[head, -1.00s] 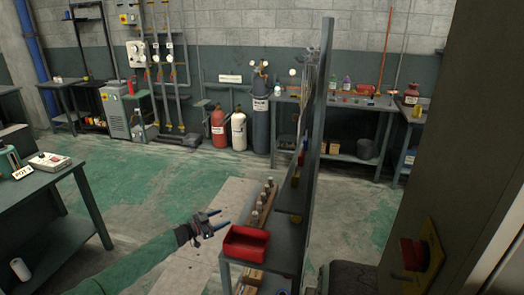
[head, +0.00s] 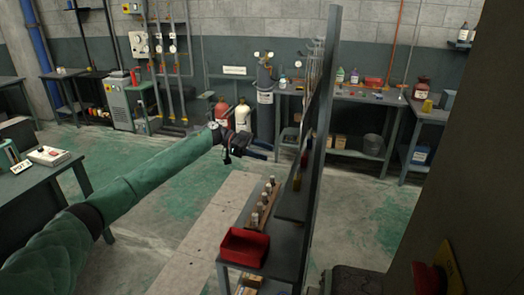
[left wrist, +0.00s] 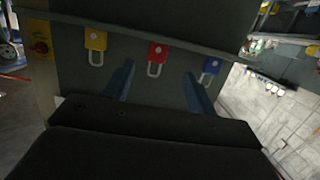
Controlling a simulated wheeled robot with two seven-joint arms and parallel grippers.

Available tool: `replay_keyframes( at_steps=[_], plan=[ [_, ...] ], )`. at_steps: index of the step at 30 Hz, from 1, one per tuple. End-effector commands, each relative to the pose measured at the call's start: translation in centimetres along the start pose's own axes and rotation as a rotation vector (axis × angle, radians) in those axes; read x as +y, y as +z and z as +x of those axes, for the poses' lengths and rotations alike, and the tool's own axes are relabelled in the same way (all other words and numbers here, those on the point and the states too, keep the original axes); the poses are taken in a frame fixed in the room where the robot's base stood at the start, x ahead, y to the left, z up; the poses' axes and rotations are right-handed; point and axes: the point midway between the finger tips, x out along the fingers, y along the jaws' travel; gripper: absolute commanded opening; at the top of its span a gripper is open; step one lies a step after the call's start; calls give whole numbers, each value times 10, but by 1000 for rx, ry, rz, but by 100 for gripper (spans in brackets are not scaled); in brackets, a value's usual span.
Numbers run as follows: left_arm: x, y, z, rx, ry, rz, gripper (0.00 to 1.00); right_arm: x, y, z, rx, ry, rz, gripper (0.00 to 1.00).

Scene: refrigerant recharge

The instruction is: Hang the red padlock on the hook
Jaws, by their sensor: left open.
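In the left wrist view a red padlock (left wrist: 158,50) sits on a dark panel and ledge, between a yellow padlock (left wrist: 96,42) and a blue padlock (left wrist: 211,66). Their shackles point toward the lower picture edge. My left gripper (left wrist: 158,88) is open and empty, its two blue fingers below the red padlock, which appears between them. In the head view the gripper (head: 262,150) is just left of the tall panel. Several hooks seem to show near the panel's top (head: 318,48), seen edge-on. My right gripper is out of view.
A red bin (head: 243,247) stands on the near end of the shelf unit, with several grey-topped items in a wooden holder (head: 256,217) behind it. A bench (head: 38,187) is at the left. A dark post fills the right side.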

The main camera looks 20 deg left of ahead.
Motion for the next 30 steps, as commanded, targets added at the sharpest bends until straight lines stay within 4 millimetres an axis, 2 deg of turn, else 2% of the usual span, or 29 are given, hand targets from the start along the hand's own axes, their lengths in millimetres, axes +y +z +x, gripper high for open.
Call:
replay_keyframes(
  at_steps=[9, 19, 20, 30],
  plan=[
    [0, -8, 42, 2, 0, 2, 56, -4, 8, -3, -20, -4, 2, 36],
    [0, -15, 76, 3, -1, 2, 56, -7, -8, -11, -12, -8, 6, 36],
    [0, -18, 78, 3, -1, 1, 56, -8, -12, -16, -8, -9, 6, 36],
    [0, -25, 107, 2, 0, 2, 56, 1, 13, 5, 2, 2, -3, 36]
  ],
)
